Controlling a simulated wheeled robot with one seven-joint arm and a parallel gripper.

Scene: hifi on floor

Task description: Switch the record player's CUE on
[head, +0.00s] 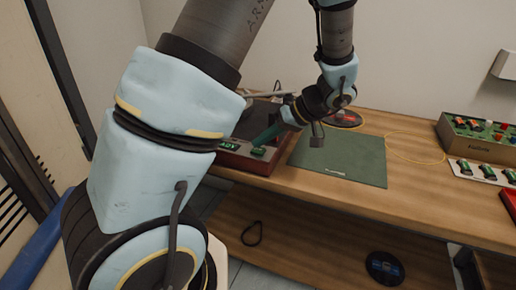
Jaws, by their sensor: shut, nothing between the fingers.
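The red record player (262,167) stands at the left end of the wooden counter, partly hidden behind my arm. On its front strip I see a lit green display (228,146), partly covered by my arm, and a small green control (258,151). I cannot read which control is CUE or its setting. My gripper (256,143) points down and left over the player's front strip, shut and empty, with its tip close to the green control. I cannot tell whether it touches.
A dark green mat (340,160) lies right of the player. A yellow cable loop (415,148) and a box with coloured controls (478,138) are farther right. A dark disc (344,118) lies behind the mat.

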